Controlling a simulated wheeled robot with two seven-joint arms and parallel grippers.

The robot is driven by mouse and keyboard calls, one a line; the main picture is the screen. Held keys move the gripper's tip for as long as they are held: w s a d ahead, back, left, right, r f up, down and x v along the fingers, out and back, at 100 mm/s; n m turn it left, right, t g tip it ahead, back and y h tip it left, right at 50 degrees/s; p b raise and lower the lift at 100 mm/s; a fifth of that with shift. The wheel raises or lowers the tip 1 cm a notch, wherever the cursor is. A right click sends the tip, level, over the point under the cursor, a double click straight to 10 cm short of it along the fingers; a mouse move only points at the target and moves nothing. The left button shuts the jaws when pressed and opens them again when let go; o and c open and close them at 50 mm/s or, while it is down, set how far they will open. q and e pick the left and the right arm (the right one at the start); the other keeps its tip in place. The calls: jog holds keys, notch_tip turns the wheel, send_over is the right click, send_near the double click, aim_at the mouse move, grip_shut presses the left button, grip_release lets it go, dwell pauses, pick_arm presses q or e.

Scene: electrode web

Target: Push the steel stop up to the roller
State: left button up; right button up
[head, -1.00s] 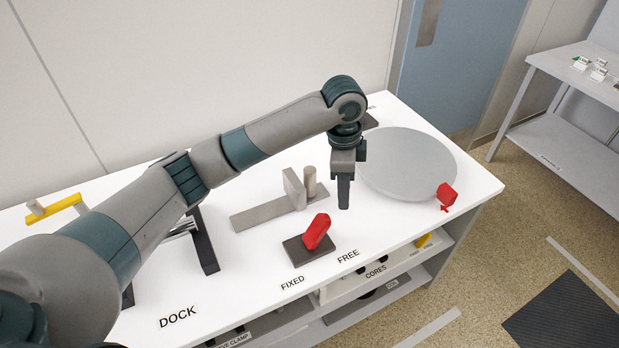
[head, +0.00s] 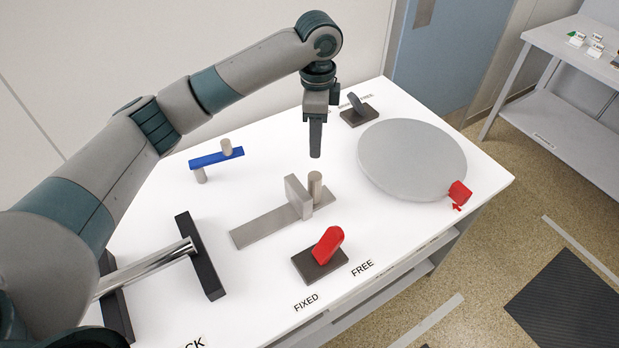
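The steel stop (head: 298,197) is a grey upright plate on a flat grey strip (head: 262,228) in the middle of the table. The roller, which I take to be the short upright grey cylinder (head: 315,188), stands right beside it at the strip's far right end. The plate partly overlaps the cylinder's lower part, so I cannot tell whether they touch. My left gripper (head: 316,152) points down above and behind the cylinder, apart from both, with nothing in it. Its fingers appear as one closed dark bar. My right gripper is not in view.
A red lever on a dark base (head: 318,268) stands in front of the strip. A large grey disc (head: 412,160) with a red pointer block (head: 459,192) lies at right. A blue bar (head: 217,157) stands behind; a shiny rod (head: 150,268) on black stands is at left.

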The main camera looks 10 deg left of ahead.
pick_arm(q)
jog(key=p, duration=0.2)
send_over(316, 187)
jog(key=w, duration=0.2)
jog(key=f, duration=0.8)
jog(key=shift+s+a+f, duration=0.15)
jog(key=shift+a+f, duration=0.1)
jog(key=shift+f, duration=0.05)
notch_tip(316, 187, down, 7)
jog(key=shift+r+p, duration=0.1)
jog(key=shift+p, duration=0.8)
jog(key=shift+f, duration=0.9)
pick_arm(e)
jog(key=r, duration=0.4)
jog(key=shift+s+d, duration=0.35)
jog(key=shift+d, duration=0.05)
pick_arm(q)
grip_shut()
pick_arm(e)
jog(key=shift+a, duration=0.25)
